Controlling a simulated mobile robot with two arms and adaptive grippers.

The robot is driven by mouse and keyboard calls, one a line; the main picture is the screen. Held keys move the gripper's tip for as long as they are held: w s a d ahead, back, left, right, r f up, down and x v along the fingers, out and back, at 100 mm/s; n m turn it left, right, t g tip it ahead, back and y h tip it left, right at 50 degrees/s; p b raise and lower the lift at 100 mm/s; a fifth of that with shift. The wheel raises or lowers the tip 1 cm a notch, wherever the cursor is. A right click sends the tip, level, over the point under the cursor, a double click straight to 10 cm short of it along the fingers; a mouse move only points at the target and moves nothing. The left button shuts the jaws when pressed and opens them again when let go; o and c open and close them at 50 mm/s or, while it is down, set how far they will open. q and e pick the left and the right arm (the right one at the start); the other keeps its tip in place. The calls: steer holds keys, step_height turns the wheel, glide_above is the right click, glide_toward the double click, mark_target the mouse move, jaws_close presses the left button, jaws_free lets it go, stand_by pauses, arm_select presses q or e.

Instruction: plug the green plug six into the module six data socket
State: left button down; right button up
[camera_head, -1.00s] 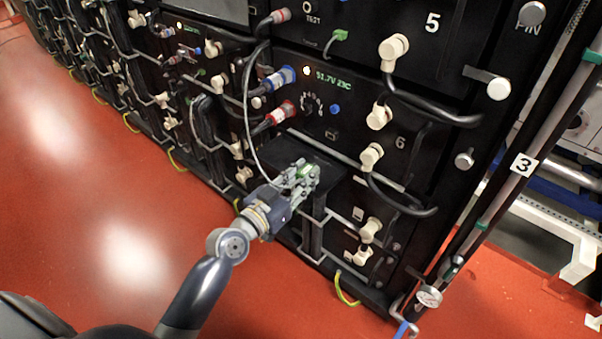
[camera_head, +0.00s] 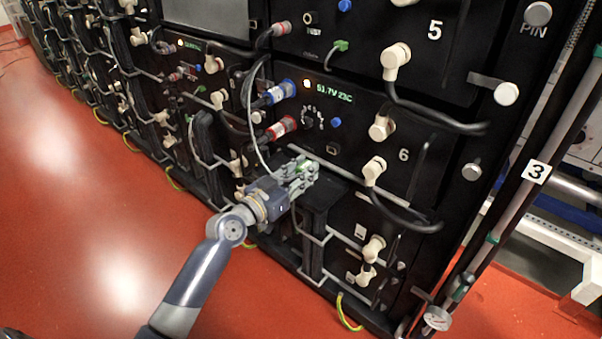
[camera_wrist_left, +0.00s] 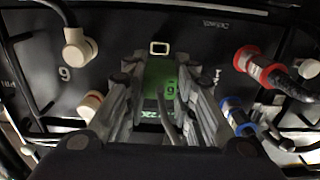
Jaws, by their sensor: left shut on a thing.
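My left gripper (camera_head: 302,180) is shut on the green plug six (camera_head: 305,168), low in front of module six. In the left wrist view the plug (camera_wrist_left: 159,80), marked 6, sits between the gripper's fingers (camera_wrist_left: 160,100), with its grey cable trailing toward the camera. The module six data socket (camera_head: 331,149) is a small rectangular port below the round dial. In the left wrist view the socket (camera_wrist_left: 160,47) shows as a pale-rimmed opening just beyond the plug's front. The plug appears apart from it. My right gripper is not in view.
A blue connector (camera_head: 280,92) and a red connector (camera_head: 281,127) with cables sit left of the socket. A black shelf (camera_head: 333,192) lies under the gripper. Cream connectors (camera_head: 381,128) are to the right. A green plug (camera_head: 341,45) is in module five.

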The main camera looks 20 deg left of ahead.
arm_select(q)
steer(key=x, duration=0.3)
steer(key=shift+w+d+b, duration=0.1)
steer(key=shift+w+b, duration=0.1)
steer(key=shift+b, duration=0.15)
steer(key=shift+x, duration=0.8)
steer(key=shift+w, duration=0.1)
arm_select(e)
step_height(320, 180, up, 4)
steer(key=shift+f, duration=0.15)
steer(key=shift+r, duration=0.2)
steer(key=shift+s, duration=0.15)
arm_select(q)
steer(key=shift+w+b, duration=0.15)
steer(key=shift+b, duration=0.15)
steer(key=shift+w+d, duration=0.2)
steer(key=shift+w, duration=0.15)
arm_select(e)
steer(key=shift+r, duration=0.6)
arm_select(q)
steer(key=shift+w+d, duration=0.1)
steer(key=shift+w, duration=0.15)
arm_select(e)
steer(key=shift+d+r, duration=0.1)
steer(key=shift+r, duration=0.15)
